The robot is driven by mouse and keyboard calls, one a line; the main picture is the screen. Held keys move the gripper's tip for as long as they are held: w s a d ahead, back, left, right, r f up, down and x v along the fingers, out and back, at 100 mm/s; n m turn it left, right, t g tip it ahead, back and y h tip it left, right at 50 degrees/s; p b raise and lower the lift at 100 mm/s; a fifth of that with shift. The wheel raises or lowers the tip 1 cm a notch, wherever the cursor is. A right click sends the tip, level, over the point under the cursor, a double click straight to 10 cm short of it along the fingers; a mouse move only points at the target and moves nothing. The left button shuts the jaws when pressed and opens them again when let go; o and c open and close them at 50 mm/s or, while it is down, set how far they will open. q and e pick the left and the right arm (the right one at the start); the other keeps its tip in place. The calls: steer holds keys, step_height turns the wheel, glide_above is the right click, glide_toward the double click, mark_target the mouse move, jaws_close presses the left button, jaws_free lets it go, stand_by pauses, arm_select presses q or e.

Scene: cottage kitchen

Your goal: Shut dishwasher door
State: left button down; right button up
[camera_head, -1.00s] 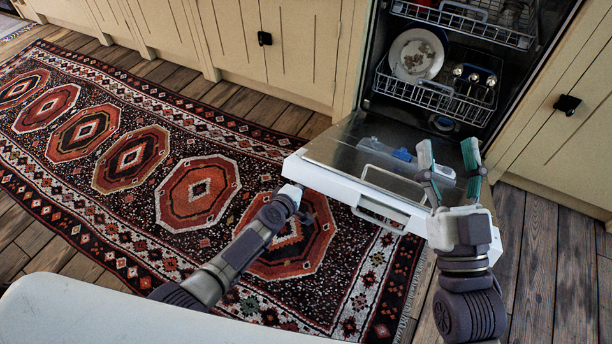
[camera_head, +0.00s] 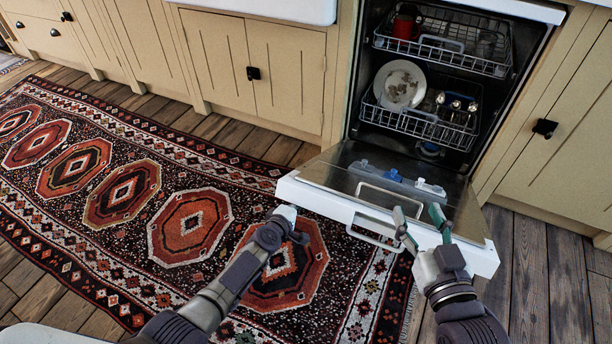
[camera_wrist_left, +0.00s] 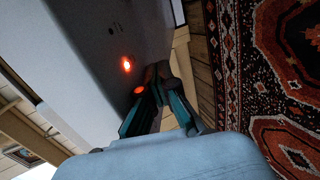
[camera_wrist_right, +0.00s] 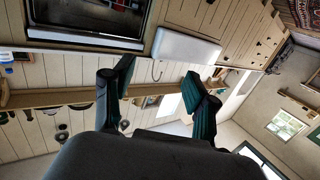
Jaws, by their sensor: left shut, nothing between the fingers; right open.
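The dishwasher door (camera_head: 318,198) is open and lowered in the head view. Its dark inner panel faces up, and its white front edge carries a bar handle (camera_head: 372,240). My left gripper (camera_head: 287,213) is shut and empty, just below the door's left front corner; I cannot tell whether it touches. In the left wrist view, its fingers (camera_wrist_left: 158,76) are together beside a white panel (camera_wrist_left: 85,55) with red lights. My right gripper (camera_head: 420,212) is open and empty, in front of the door's right half. In the right wrist view, its fingers (camera_wrist_right: 158,76) are spread with nothing between them.
The dishwasher's upper rack (camera_head: 450,47) and lower rack (camera_head: 425,122) are inside; a plate (camera_head: 400,86) stands in the lower one. Cream cupboards (camera_head: 290,75) flank the machine. A patterned rug (camera_head: 190,225) covers the floor left and below the door.

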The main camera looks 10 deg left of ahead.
mark_target(309, 175)
arm_select(q)
steer(key=w+r, duration=0.1)
steer(key=w+r+p, duration=0.1)
steer(key=r, duration=0.1)
steer(key=w+d+r+p, duration=0.1)
steer(key=r, duration=0.1)
steer(key=w+r+p, duration=0.1)
steer(key=r, duration=0.1)
steer(key=w+d+r, duration=0.1)
steer(key=shift+w+r+p, duration=0.35)
steer(key=shift+w+p, duration=0.05)
steer(key=shift+w, duration=0.1)
arm_select(e)
steer(key=s+d+f+g+h, duration=0.3)
steer(key=s+d+f+g, duration=0.2)
steer(key=s+f+g, duration=0.6)
steer(key=shift+s+f+m, duration=0.3)
steer(key=shift+s+f, duration=0.15)
steer(key=shift+f, duration=0.45)
steer(key=shift+d, duration=0.1)
